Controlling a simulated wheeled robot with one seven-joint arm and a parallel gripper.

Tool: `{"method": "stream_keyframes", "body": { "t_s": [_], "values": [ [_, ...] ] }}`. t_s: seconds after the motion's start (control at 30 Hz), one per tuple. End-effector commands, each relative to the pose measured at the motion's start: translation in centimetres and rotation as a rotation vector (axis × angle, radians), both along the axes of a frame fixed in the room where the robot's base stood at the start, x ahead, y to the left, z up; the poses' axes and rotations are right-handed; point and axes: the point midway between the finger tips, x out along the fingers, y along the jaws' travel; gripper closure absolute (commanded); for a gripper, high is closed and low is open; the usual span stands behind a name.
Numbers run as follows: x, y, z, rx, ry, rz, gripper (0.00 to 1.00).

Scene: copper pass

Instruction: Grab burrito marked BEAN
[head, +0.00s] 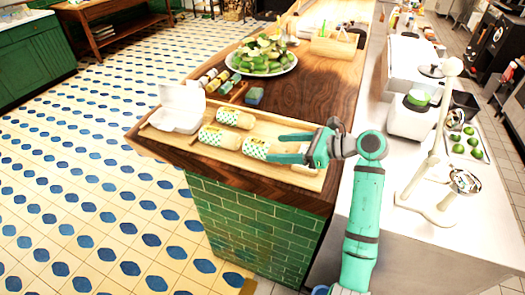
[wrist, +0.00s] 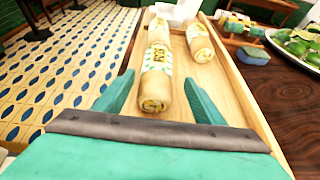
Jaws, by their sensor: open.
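My gripper (head: 282,148) is open over the right part of the wooden tray (wrist: 245,95), its fingers pointing left. In the wrist view (wrist: 158,78) the near end of the closest wrapped burrito (wrist: 156,75) appears between the fingers, with a gap on both sides. This burrito also shows in the head view (head: 257,149), partly behind the fingers. Its yellow lettering is hard to read, so I cannot tell for sure that it says BEAN. A second burrito (head: 219,137) lies beyond it in line. A third (head: 235,118) lies to the side; their labels are unreadable.
A white open box (head: 180,108) stands at the tray's left end. Small bottles (head: 215,78), a blue-green sponge (head: 254,96) and a plate of green fruit (head: 262,62) stand behind the tray. The counter's front edge is close to the tray.

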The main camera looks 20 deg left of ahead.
Motion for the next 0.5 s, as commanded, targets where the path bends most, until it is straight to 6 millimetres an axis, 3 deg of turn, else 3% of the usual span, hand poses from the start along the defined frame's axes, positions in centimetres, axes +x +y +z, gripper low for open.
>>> {"method": "stream_keyframes", "body": {
  "t_s": [0.5],
  "values": [
    [-0.3, 5.2, -2.4, 0.001, 0.001, 0.002, 0.36]
  ]
}}
